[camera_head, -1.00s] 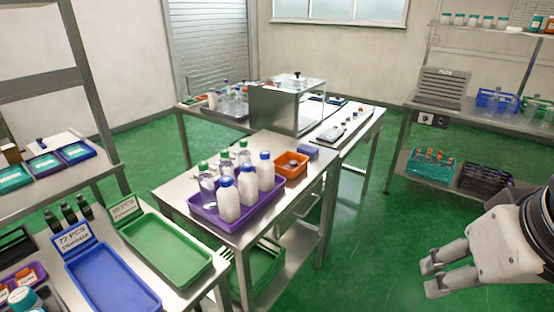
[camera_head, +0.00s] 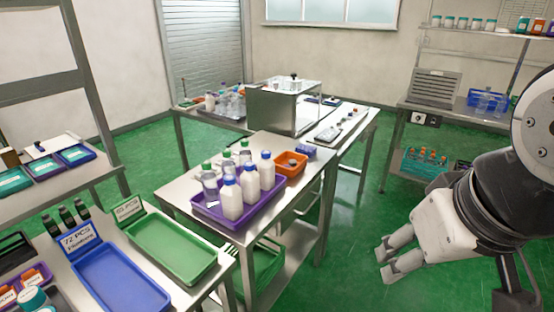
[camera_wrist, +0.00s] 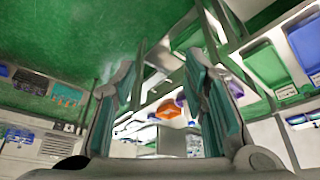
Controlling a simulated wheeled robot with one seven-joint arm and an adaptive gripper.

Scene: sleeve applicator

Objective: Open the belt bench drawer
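The steel bench (camera_head: 290,218) with the purple tray stands in the middle of the head view. Its drawer (camera_head: 301,208) is under the top on the right-hand side, seen at a steep angle. It looks shut, and its handle is hard to make out. My gripper (camera_head: 386,262) is to the right of the bench, over the green floor, apart from the drawer and pointing left. In the wrist view my gripper (camera_wrist: 162,72) has its two fingers spread with nothing between them. The bench shows beyond them, too small and tilted to tell the drawer clearly.
White bottles stand in the purple tray (camera_head: 207,213), with an orange bin (camera_head: 291,163) beside it. A second bench with a steel box (camera_head: 285,109) adjoins behind. A shelf bench (camera_head: 460,115) is at the back right. Green floor (camera_head: 345,225) lies free between bench and gripper.

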